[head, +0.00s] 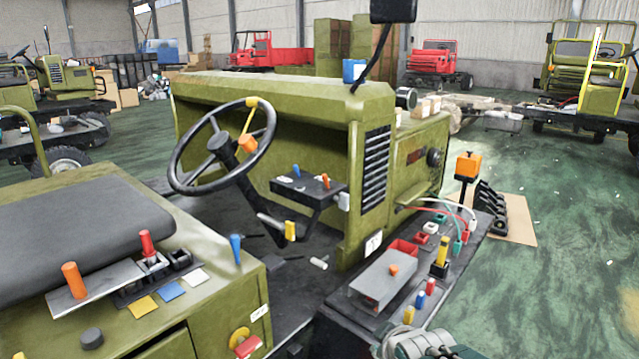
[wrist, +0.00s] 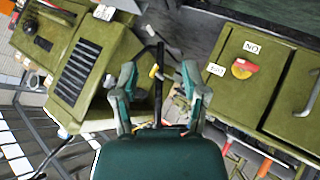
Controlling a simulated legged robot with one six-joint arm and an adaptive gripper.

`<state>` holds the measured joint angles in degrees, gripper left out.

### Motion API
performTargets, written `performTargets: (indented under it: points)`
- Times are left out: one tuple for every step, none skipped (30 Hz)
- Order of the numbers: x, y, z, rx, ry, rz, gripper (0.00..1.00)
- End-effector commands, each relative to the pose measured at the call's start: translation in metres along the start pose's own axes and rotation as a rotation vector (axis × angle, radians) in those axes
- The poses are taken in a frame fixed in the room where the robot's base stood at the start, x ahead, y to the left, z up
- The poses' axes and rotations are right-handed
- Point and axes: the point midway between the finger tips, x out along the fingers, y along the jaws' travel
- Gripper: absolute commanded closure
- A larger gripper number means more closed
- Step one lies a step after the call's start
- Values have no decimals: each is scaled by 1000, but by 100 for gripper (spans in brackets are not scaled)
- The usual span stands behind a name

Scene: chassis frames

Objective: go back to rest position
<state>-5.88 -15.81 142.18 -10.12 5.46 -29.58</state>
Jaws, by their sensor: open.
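My gripper (wrist: 158,95) shows in the wrist view with its two green and grey fingers spread apart. Nothing is held between them. Beyond the fingers are a dark lever and a small yellow grip (wrist: 154,71), apart from the gripper as far as I can tell. In the head view only a grey-green part of my arm shows at the bottom edge, right of centre; the fingers are not visible there. The olive vehicle chassis (head: 270,95) with its black steering wheel (head: 222,147) stands ahead.
A black side platform (head: 340,325) carries a grey box (head: 383,280) and coloured plugs close to my arm. An olive cabinet with a seat (head: 80,235) is at left. An orange-topped post (head: 468,165) stands at right. Green floor (head: 560,240) is open at right.

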Motion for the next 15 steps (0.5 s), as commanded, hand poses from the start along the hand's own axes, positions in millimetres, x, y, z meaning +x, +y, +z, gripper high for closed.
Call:
performTargets:
  points:
    - [-18, 5, 6, 82, -33, 2, 43]
    - [-28, 5, 12, 133, -58, -2, 43]
    - [-41, 5, 18, 202, -89, -9, 43]
    - [-50, 4, 23, 252, -113, -13, 43]
    - [-60, 4, 28, 304, -135, -18, 43]
    - [-74, 1, 34, 371, -166, -24, 43]
    - [-84, -1, 39, 422, -187, -29, 43]
    - [-93, -4, 43, 471, -210, -35, 43]
    - [-106, -7, 49, 532, -237, -41, 43]
    - [-114, -10, 53, 576, -257, -47, 43]
    - [-122, -14, 57, 614, -275, -52, 43]
    - [-131, -18, 61, 658, -296, -58, 43]
    - [-136, -21, 64, 686, -311, -63, 43]
    - [-141, -23, 66, 710, -322, -66, 43]
    - [-146, -26, 68, 735, -336, -70, 43]
